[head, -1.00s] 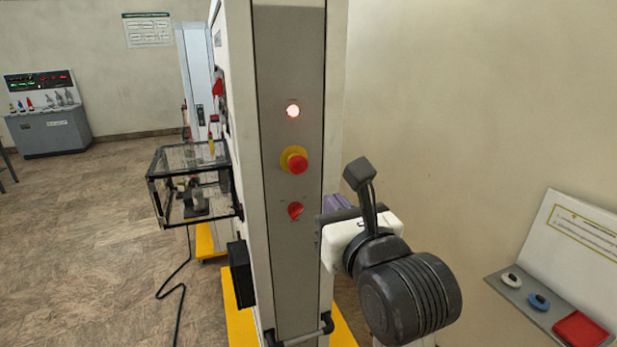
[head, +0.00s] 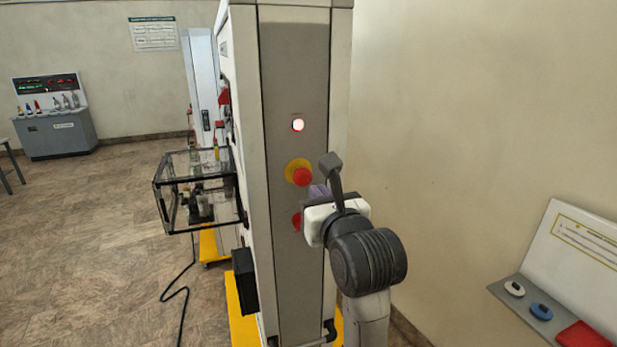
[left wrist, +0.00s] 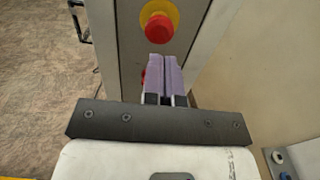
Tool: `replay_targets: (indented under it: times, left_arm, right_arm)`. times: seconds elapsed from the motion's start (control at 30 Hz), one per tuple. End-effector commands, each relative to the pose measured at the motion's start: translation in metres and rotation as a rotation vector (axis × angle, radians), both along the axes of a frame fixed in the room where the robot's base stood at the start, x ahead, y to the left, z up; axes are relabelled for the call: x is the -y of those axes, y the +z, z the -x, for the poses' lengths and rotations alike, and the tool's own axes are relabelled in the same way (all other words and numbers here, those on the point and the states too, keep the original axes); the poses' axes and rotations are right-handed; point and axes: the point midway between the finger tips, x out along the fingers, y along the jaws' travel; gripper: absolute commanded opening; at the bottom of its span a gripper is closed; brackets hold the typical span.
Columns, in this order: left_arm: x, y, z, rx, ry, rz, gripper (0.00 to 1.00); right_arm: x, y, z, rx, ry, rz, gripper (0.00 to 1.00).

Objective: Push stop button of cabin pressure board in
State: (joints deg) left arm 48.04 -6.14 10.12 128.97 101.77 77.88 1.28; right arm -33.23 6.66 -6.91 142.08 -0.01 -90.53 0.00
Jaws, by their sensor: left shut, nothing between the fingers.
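The cabin pressure board (head: 292,75) is a tall grey panel in a pale frame. Its stop button (head: 302,176) is a red mushroom on a yellow collar, below a lit white lamp. The button also shows in the left wrist view (left wrist: 158,28), just beyond the fingertips. My left gripper (head: 318,191) is shut and empty, with its purple fingers close below the button; I cannot tell whether they touch it. In the left wrist view the fingers (left wrist: 165,62) lie side by side and point toward the panel. My right gripper is not in view.
A red knob (head: 296,221) sits below the button, partly hidden by my gripper. A clear box (head: 195,190) juts out left of the panel. A shelf (head: 512,302) with small items stands at the right. Open floor lies at the left.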

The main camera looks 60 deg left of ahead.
Motion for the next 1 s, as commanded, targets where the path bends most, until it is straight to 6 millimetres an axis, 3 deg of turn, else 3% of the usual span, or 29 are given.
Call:
replay_targets:
  times: [0.2, 0.4, 1.0]
  left_arm:
    - [-0.033, 0.002, -0.006, -0.002, 0.002, -0.001, 0.0]
    - [-0.051, 0.001, -0.01, -0.002, 0.0, 0.0, 0.0]
    - [-0.061, -0.001, -0.011, 0.0, 0.0, 0.0, 0.0]
  right_arm:
    - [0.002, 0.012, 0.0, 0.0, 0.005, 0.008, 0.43]
    - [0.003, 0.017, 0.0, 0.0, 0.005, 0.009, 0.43]
    - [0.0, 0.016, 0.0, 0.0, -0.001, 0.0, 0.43]
